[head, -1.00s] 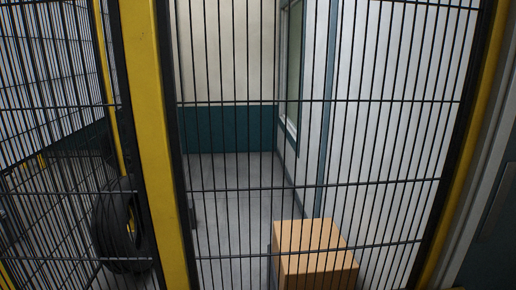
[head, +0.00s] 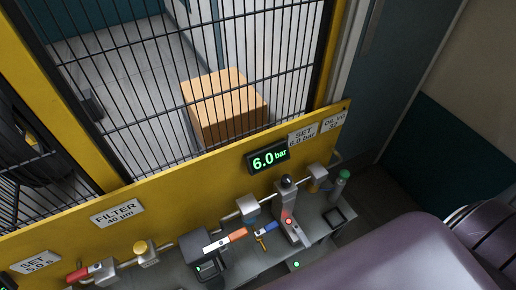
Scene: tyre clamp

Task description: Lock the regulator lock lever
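A row of pneumatic fittings runs along a pipe below a yellow panel in the head view. Below the green "6.0 bar" display (head: 269,158) stands a grey upright unit (head: 287,210) with a dark knob on top and a red spot low on its front. Beside it on the left is a small blue lever (head: 265,227) with a brass piece under it. Further left an orange-ended lever (head: 238,235) lies over a dark block. No label marks which one is the regulator lock lever. Neither gripper is in view.
A yellow panel (head: 190,190) and mesh fence (head: 120,80) stand behind the fittings, with a cardboard box (head: 222,105) beyond. A red-handled lever (head: 77,274) is at far left. A grey shelf (head: 240,270) lies below. My large grey-purple arm part fills the lower right.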

